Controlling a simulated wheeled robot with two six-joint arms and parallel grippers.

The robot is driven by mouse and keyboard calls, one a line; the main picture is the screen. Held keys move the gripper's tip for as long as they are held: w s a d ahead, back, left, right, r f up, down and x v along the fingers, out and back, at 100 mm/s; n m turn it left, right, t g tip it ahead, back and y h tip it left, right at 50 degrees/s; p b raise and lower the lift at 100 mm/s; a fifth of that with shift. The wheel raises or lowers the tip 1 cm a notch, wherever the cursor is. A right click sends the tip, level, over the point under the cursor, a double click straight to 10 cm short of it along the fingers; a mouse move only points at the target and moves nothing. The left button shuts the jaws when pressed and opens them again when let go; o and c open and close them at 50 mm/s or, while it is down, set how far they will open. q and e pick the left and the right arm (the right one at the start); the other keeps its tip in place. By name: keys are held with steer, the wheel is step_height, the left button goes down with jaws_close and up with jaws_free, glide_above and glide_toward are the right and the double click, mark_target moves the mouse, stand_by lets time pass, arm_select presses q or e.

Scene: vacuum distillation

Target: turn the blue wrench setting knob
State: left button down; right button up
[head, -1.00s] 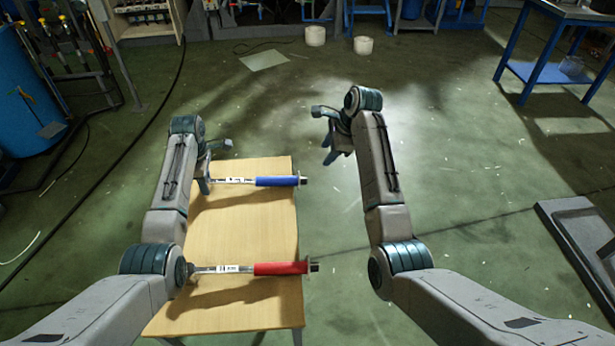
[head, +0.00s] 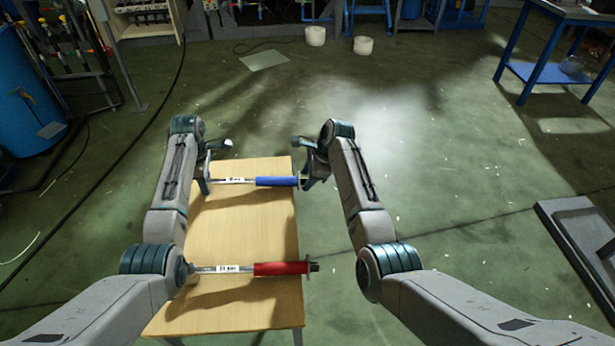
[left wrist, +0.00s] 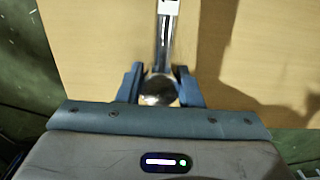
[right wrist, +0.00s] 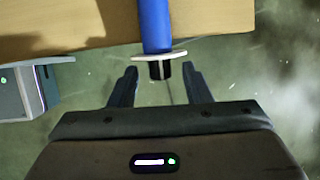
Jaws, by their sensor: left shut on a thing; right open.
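The blue wrench (head: 276,181) lies across the far part of the wooden table, its blue handle pointing right. Its setting knob (head: 302,180) is at the handle's right end, just past the table edge. In the right wrist view the dark knob (right wrist: 160,69) sits beyond a pale disc at the end of the blue handle (right wrist: 156,25). My right gripper (right wrist: 160,75) is open, its fingertips on either side of the knob with gaps. My left gripper (left wrist: 159,80) is shut on the wrench's metal head end (left wrist: 158,90), at the table's left side.
A red wrench (head: 280,268) lies on the near part of the wooden table (head: 240,225). The table between the wrenches is clear. The floor right of the table is open, with a grey platform (head: 580,230) further right.

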steer(key=shift+f, duration=0.1)
jaws_close()
steer(key=shift+s+f+n+t, duration=0.15)
steer(key=shift+s+t, duration=0.05)
steer(key=shift+t, duration=0.95)
steer(key=shift+s+f+n+t, duration=0.1)
steer(key=shift+s+n+t, duration=0.1)
steer(key=shift+t, duration=0.95)
jaws_free()
steer(key=shift+r, duration=0.1)
steer(key=v, duration=1.2)
